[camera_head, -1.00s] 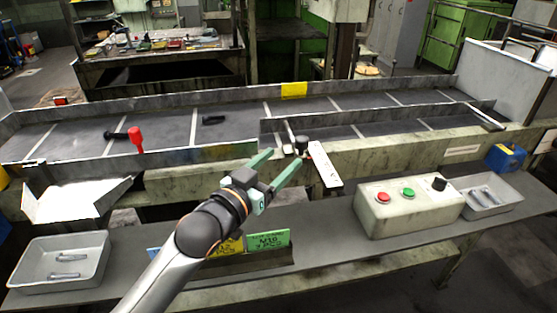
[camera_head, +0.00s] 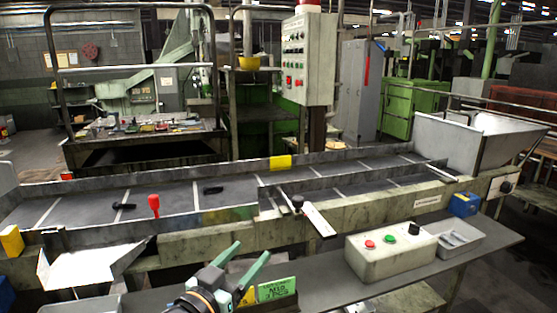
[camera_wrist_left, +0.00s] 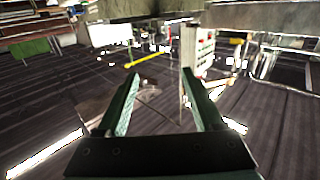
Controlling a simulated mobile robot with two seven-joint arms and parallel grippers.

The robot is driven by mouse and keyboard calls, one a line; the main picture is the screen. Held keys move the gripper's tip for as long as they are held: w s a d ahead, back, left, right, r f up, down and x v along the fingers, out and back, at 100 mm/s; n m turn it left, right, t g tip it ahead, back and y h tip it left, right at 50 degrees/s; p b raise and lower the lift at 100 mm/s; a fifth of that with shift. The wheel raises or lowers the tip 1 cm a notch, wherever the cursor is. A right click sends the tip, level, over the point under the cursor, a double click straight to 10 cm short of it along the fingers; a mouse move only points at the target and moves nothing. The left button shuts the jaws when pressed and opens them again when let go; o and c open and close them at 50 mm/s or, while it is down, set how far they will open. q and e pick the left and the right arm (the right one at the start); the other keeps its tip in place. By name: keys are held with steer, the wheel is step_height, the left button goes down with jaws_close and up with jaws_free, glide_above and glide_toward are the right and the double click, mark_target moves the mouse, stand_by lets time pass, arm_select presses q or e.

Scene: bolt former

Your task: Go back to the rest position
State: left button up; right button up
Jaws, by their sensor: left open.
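My left gripper (camera_head: 243,266) is low in the head view, above the front bench and beside the green label card. Its two green fingers are spread apart with nothing between them. In the left wrist view the open fingers (camera_wrist_left: 165,98) frame only distant floor and machinery. My right gripper is in neither view.
The conveyor trough (camera_head: 100,202) holds dark bolts (camera_head: 213,190) and has a red-knobbed lever (camera_head: 154,205). A black-knobbed lever (camera_head: 297,201) stands at its front edge. A green card (camera_head: 277,289) stands near my gripper.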

arm_select(q)
step_height(320, 180, down, 11)
steer(key=s+a+n+g+y, duration=0.1)
steer(key=s+a+y, duration=0.1)
steer(key=s, duration=0.1)
steer(key=s+a+f+n+g+y, duration=0.1)
steer(key=s+a+f, duration=0.3)
steer(key=s+f, duration=0.7)
steer(key=s+a+f+n+g+y, duration=0.1)
steer(key=s+a+f+g, duration=0.3)
steer(key=s+f, duration=0.8)
step_height(320, 180, down, 2)
steer(key=shift+a+f+g+y+p, duration=0.25)
steer(key=shift+y+p, duration=0.2)
steer(key=shift+y, duration=0.45)
